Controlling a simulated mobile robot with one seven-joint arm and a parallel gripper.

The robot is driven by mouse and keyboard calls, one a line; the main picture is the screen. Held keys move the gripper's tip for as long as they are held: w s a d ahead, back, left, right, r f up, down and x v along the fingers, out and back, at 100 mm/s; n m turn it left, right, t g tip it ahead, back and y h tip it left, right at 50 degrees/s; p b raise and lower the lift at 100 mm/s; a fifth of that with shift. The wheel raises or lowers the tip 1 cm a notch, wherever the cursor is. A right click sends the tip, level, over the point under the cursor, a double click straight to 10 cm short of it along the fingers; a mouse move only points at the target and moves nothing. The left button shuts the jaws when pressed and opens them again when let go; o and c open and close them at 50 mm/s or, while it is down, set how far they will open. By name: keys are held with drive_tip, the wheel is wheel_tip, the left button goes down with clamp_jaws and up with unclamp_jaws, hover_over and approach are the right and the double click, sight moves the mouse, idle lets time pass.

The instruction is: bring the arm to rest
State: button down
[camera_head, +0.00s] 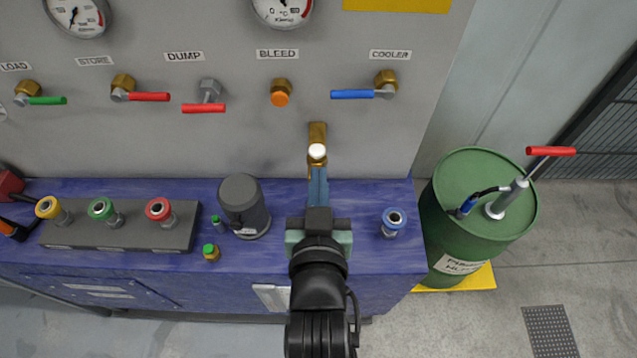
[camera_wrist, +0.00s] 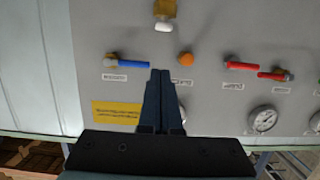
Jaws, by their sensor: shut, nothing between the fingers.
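My gripper (camera_head: 318,185) is at the end of my arm, over the blue bench and in front of the grey panel. Its two fingers are closed together with nothing between them. In the wrist view the shut fingers (camera_wrist: 162,98) point at the panel (camera_wrist: 205,85), which looks upside down there. A brass spout with a white tip (camera_head: 317,150) shows just beyond the fingertips in the head view. I cannot tell whether the fingers touch it.
The blue bench (camera_head: 345,258) carries a dark grey canister (camera_head: 243,205), a block with coloured fittings (camera_head: 120,233) and a blue-ringed fitting (camera_head: 393,222). Valve handles, such as the blue COOLER lever (camera_head: 352,94), stick out from the panel. A green drum (camera_head: 470,215) stands right.

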drive_tip(key=shift+s, duration=0.15)
idle(0.3)
drive_tip(key=w+r+t+b, duration=0.1)
drive_tip(key=w+r+t, duration=0.15)
drive_tip(key=r, duration=0.85)
drive_tip(key=w+r+t, duration=0.2)
drive_tip(key=r+t, duration=0.1)
drive_tip(key=r, duration=0.7)
drive_tip(key=s+r+t, duration=0.3)
drive_tip(key=s+r, duration=0.1)
drive_tip(key=r, duration=0.8)
drive_tip(key=s+r+t+b, duration=0.1)
drive_tip(key=s+r+t, duration=0.2)
drive_tip(key=r, duration=0.8)
drive_tip(key=shift+s+r, duration=0.4)
drive_tip(key=shift+s, duration=0.7)
drive_tip(key=shift+t, duration=0.25)
